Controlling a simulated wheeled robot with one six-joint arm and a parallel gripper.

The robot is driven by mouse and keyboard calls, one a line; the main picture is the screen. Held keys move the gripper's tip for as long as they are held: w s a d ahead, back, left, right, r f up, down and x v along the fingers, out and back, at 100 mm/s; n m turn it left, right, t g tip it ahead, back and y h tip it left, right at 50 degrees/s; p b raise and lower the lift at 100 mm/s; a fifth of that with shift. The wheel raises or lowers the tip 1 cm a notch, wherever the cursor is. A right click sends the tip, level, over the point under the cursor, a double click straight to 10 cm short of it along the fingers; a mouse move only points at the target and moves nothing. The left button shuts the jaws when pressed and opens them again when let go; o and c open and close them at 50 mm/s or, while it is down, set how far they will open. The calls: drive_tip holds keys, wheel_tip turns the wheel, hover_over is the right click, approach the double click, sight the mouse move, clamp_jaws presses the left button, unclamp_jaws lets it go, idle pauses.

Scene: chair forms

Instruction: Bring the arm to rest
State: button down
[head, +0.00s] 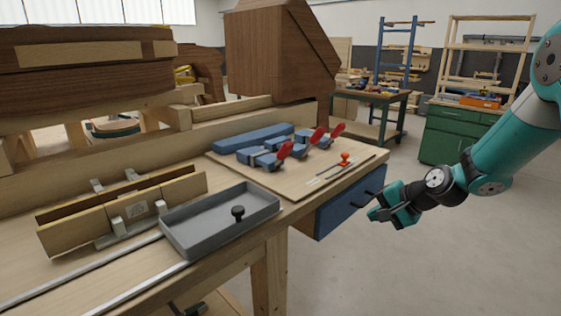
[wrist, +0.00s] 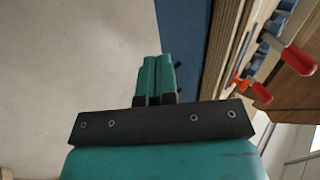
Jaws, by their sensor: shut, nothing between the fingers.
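My gripper (head: 376,213) is at the end of my teal arm, on the right in the head view. It hangs in the air beside the blue drawer (head: 345,203) under the bench's right end. In the wrist view my gripper's two teal fingers (wrist: 155,60) lie side by side, shut and empty. The drawer front also shows in the wrist view (wrist: 178,30), just right of the fingers. Whether the fingertips touch the drawer's dark handle cannot be told.
The workbench (head: 75,270) holds a grey tray (head: 183,232) with a black knob (head: 238,212), red-handled clamps (head: 285,150) on a board, and a wooden fence (head: 90,232). A green cabinet (head: 450,137) and a green table (head: 378,97) stand behind. Open floor (head: 400,270) lies below my arm.

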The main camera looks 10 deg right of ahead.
drive_tip(key=s+a+r+n+g, duration=0.4)
drive_tip(key=s+a+r+n, duration=0.65)
drive_tip(key=s+a, duration=0.45)
drive_tip(key=s+r+n+g+h, duration=0.1)
drive_tip(key=s+r+n, duration=0.1)
drive_tip(key=s, duration=0.6)
drive_tip(key=s+r+n+g+p, duration=0.1)
drive_tip(key=s+n, duration=0.3)
drive_tip(key=s, duration=0.5)
drive_tip(key=shift+s+a+r+g+h, duration=0.3)
drive_tip(key=shift+r+g+h, duration=0.1)
drive_tip(key=shift+g, duration=0.1)
drive_tip(key=shift+a+n, duration=0.1)
drive_tip(key=shift+n, duration=0.15)
